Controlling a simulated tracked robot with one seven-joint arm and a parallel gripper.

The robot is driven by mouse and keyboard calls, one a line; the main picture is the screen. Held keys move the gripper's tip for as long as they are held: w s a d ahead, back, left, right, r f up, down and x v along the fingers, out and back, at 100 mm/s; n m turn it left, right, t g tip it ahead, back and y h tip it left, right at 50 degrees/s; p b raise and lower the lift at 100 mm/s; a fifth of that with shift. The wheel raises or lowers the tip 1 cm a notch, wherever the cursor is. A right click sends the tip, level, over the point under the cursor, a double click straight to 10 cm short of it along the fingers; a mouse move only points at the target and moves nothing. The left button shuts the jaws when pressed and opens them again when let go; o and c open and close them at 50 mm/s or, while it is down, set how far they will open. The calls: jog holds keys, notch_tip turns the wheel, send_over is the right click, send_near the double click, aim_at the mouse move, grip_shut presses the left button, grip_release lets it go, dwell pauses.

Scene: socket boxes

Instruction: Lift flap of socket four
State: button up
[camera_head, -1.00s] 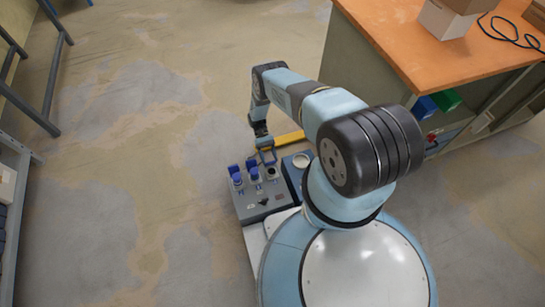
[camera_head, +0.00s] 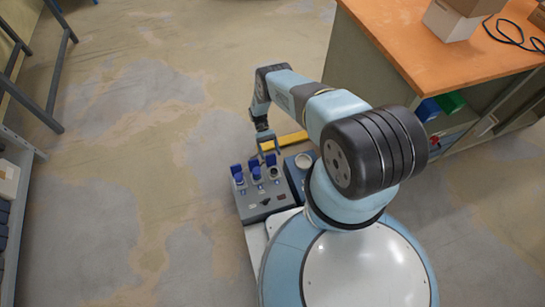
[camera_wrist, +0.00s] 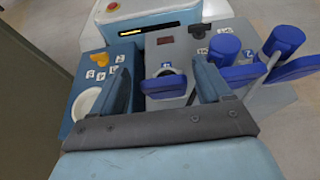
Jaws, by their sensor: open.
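The grey socket box (camera_head: 262,203) has a row of sockets with blue flaps. The left flap (camera_head: 237,170) and middle flap (camera_head: 254,165) stand raised; blue flaps also show at the right of the wrist view (camera_wrist: 285,70). The right-hand flap (camera_head: 271,160) appears raised beside its dark socket, just below my gripper (camera_head: 268,146). In the wrist view my gripper (camera_wrist: 163,92) is open, with a finger on each side of a blue-rimmed socket (camera_wrist: 165,86). Its small label is too blurred to read, and I cannot tell whether the fingers touch the flap.
A blue box (camera_head: 293,172) with a round white part stands right beside the socket box; an orange knob (camera_wrist: 130,32) shows on it. A yellow bar (camera_head: 290,138) lies behind. An orange-topped workbench (camera_head: 440,50) is at upper right.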

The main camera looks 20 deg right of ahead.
jog(key=shift+v, duration=2.2)
jog(key=shift+c, duration=0.3)
